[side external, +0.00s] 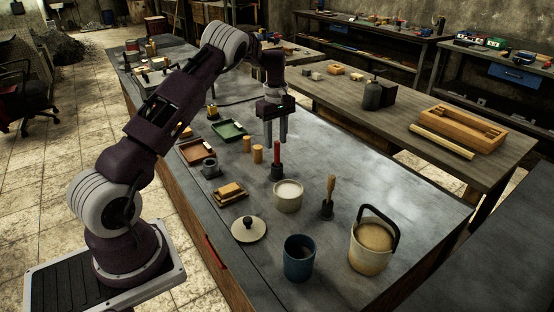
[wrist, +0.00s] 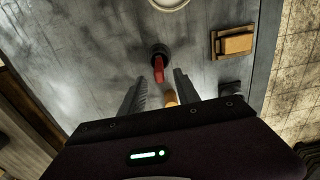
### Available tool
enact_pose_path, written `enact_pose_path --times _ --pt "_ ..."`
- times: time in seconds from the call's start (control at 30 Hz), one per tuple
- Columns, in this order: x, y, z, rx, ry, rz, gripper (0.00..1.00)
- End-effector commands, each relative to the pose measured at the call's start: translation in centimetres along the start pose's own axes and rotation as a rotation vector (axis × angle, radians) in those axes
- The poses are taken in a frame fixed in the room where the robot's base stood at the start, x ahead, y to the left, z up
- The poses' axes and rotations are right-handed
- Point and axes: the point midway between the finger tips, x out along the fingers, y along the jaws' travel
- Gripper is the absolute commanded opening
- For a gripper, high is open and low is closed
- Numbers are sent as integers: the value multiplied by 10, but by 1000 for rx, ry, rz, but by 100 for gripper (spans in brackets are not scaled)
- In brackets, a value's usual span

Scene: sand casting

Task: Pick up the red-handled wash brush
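The red-handled wash brush (side external: 277,158) stands upright on the metal table, its red handle up and its lower end in a dark round base or holder. In the wrist view the red handle (wrist: 158,68) points toward the camera, just beyond the fingertips and roughly midway between them. My gripper (side external: 276,140) is open and empty, pointing down, with its fingers at about the height of the handle top in the side view. The fingers also show in the wrist view (wrist: 158,78). Whether the handle top lies between the fingertips in depth I cannot tell.
A white bowl (side external: 288,196), a wooden-handled brush (side external: 330,192), yellow cylinders (side external: 257,154) and stacked wooden blocks (side external: 229,192) stand close by. A blue cup (side external: 299,262), a bucket (side external: 369,250) and a lid (side external: 248,229) are nearer the camera.

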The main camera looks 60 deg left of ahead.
Motion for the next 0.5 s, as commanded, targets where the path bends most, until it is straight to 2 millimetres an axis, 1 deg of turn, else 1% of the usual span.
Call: enact_pose_path --times 0.1,0.2,0.3,0.47,0.5 --pt "24 -1 7 2 -2 -3 38" --pt "40 -1 7 4 -2 -2 38" --pt "46 -1 7 4 0 0 38" --pt "46 0 7 5 0 1 38" --pt "46 -1 7 5 0 0 34"
